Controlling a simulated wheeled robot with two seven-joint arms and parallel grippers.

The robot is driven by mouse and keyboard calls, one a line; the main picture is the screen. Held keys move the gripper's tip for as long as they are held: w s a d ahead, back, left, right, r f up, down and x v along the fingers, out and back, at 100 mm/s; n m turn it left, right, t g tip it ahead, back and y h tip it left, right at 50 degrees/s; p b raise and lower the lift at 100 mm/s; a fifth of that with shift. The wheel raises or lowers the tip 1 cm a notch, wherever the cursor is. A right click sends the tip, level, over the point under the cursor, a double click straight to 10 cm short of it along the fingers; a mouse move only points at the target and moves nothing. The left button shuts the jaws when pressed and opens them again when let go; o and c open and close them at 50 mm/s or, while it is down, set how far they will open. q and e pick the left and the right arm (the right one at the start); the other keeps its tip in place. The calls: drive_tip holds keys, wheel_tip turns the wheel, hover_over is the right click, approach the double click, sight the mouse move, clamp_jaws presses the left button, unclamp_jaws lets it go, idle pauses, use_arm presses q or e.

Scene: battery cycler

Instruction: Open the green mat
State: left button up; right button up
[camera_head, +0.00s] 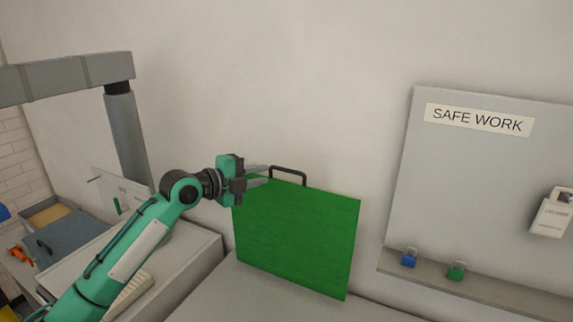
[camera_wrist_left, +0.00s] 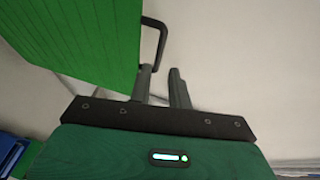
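The green mat (camera_head: 295,236) stands upright on the light grey surface, leaning near or against the wall. A black handle (camera_head: 288,172) sticks up from its top edge. My left gripper (camera_head: 262,175) is at the mat's upper left corner, left of the handle, with its two fingers apart. In the left wrist view, the mat (camera_wrist_left: 75,40) fills the upper left and the handle (camera_wrist_left: 163,38) lies just beyond the open fingers (camera_wrist_left: 161,74). Nothing shows between the fingers. Whether a finger touches the handle or mat cannot be told. My right gripper is not in view.
A grey "SAFE WORK" board (camera_head: 480,180) is on the right, with a blue padlock (camera_head: 408,259) and a green padlock (camera_head: 456,272) on its ledge. A grey column (camera_head: 126,140) stands at the left. The surface (camera_head: 240,292) before the mat is clear.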

sight(285, 171)
use_arm(q)
drive_tip(key=p+x, duration=0.3)
drive_tip(key=x, duration=0.4)
drive_tip(key=shift+w+d, duration=0.2)
drive_tip(key=shift+d, duration=0.15)
drive_tip(key=shift+w+d+f, duration=0.1)
drive_tip(key=shift+w+d, duration=0.15)
drive_tip(key=shift+w+d+f+p, duration=0.2)
drive_tip(key=shift+w+d+p, duration=0.05)
drive_tip(key=shift+p, duration=0.1)
clamp_jaws()
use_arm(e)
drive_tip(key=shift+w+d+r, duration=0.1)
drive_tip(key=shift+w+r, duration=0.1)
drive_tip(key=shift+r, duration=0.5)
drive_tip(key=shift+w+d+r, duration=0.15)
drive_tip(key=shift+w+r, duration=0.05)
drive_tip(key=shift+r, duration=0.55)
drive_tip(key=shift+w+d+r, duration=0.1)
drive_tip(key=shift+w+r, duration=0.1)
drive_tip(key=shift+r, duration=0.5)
